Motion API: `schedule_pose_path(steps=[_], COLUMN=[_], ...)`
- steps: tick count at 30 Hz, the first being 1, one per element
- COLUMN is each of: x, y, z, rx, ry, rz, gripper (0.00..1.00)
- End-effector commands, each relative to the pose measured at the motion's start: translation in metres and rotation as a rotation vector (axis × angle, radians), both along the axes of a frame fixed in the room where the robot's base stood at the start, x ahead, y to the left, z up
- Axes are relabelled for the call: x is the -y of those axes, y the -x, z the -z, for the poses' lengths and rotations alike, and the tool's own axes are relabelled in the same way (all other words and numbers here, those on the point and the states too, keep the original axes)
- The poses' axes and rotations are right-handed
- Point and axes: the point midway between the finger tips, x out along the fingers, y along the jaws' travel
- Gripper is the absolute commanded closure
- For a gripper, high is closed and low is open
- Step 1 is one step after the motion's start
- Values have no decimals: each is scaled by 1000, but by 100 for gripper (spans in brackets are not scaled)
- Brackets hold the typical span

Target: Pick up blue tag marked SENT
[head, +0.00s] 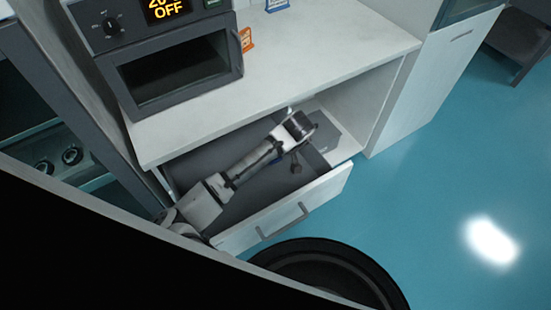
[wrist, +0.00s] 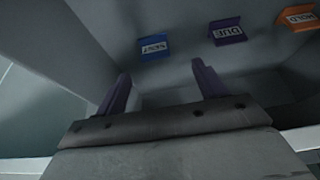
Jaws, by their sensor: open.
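A blue tag (wrist: 154,48) shows in the wrist view, ahead of my gripper (wrist: 160,70); its lettering appears upside down and looks like SENT. It stands on a grey surface, apart from the fingers, and lies just beyond the gap between them. My gripper is open with nothing between its fingers. In the head view my gripper (head: 296,163) reaches down into the open drawer, and its fingertips are hard to make out. The tags inside the drawer are hidden in the head view.
A purple tag (wrist: 227,31) reading DUE and an orange tag (wrist: 298,18) stand right of the blue one. The open drawer's front (head: 325,197) and walls surround my gripper. On the countertop (head: 340,40) are an orange tag (head: 246,40), another blue tag (head: 277,5) and an oven (head: 175,75).

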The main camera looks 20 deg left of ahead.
Motion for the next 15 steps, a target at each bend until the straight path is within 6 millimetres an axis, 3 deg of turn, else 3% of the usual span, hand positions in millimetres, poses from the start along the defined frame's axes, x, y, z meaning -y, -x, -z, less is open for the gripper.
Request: schedule_pose_path(steps=[1,10,15], x=[-3,-8,-14], y=[-2,-9,-18], z=[13,28,49], rx=[-1,1,1], ry=[-3,-1,-4], rz=[0,2,3], gripper=[29,29,29])
